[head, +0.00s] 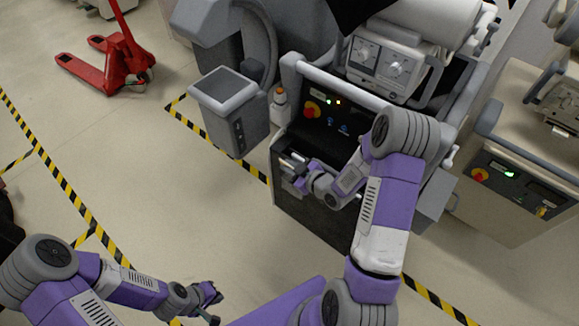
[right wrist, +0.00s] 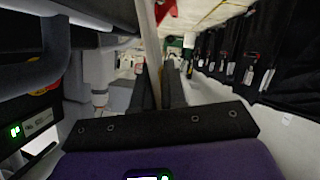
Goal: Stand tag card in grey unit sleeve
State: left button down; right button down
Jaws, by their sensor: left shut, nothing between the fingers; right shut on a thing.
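My right gripper (head: 288,163) is at the upper left front of the middle grey unit (head: 312,212), its fingers pointing left. In the right wrist view its dark fingers (right wrist: 159,88) are shut on a thin pale card (right wrist: 150,45), seen nearly edge-on and reaching up out of the picture. The card is too small to make out in the head view. A small grey part shows beside the gripper on the unit's front; I cannot tell whether it is the sleeve. My left gripper (head: 213,297) is shut and empty, low over the floor and away from the unit.
Another cart (head: 515,185) stands at the right. A red pallet jack (head: 112,62) is at the back left. Open floor lies left of the unit.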

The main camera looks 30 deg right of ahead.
notch_tip(320, 180, down, 4)
jog(key=b, duration=0.3)
jog(key=shift+f, duration=0.25)
jog(key=c, duration=1.1)
grip_release()
jog(key=p+v, duration=0.1)
jog(key=v, duration=0.6)
jog(key=shift+s+r, duration=0.2)
jog(key=shift+s, duration=0.05)
